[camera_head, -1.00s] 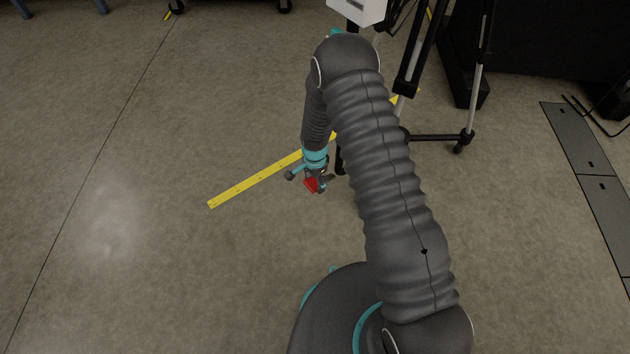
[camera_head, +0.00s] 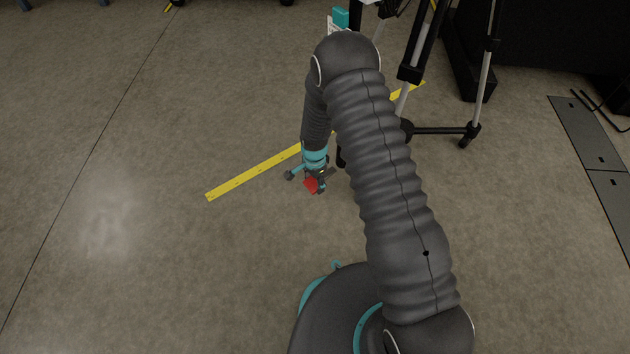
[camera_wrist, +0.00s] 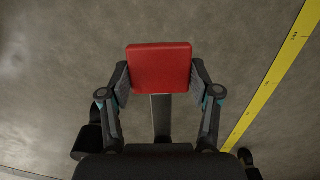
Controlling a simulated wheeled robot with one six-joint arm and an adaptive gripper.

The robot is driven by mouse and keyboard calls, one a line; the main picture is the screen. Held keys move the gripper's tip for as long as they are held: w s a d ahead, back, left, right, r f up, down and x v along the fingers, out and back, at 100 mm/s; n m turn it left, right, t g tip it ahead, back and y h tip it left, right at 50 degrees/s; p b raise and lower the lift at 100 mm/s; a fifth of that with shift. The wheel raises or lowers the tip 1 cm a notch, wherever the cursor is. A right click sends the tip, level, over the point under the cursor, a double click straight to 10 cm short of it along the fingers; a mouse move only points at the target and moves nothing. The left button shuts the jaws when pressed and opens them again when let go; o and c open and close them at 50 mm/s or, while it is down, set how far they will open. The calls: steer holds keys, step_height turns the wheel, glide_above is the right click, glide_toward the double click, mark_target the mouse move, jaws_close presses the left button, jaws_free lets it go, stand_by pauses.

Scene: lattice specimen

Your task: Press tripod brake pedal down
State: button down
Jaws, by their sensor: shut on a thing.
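The brake pedal is a flat red pad (camera_wrist: 159,68) on a dark stem in the wrist view. In the head view the red pad (camera_head: 311,186) is small and partly hidden by my fingers. My gripper (camera_wrist: 159,84) has one finger against each side of the pad, shut on it. In the head view my gripper (camera_head: 312,181) points down close to the floor. The tripod (camera_head: 447,130) stands behind my arm, with black and silver legs; my arm hides part of it. How the pedal joins the tripod is hidden.
A yellow measuring strip (camera_head: 250,176) lies on the floor beside the gripper and also shows at the right of the wrist view (camera_wrist: 270,84). Dark floor plates (camera_head: 590,142) lie at the right. The floor at the left is clear.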

mark_target(314, 182)
steer(key=shift+f, duration=0.35)
steer(key=shift+c, duration=1.2)
jaws_free()
steer(key=shift+s+a, duration=0.1)
steer(key=shift+a, duration=0.05)
steer(key=shift+r, duration=0.1)
steer(key=shift+r, duration=0.25)
step_height(314, 182, up, 11)
steer(key=shift+r, duration=0.2)
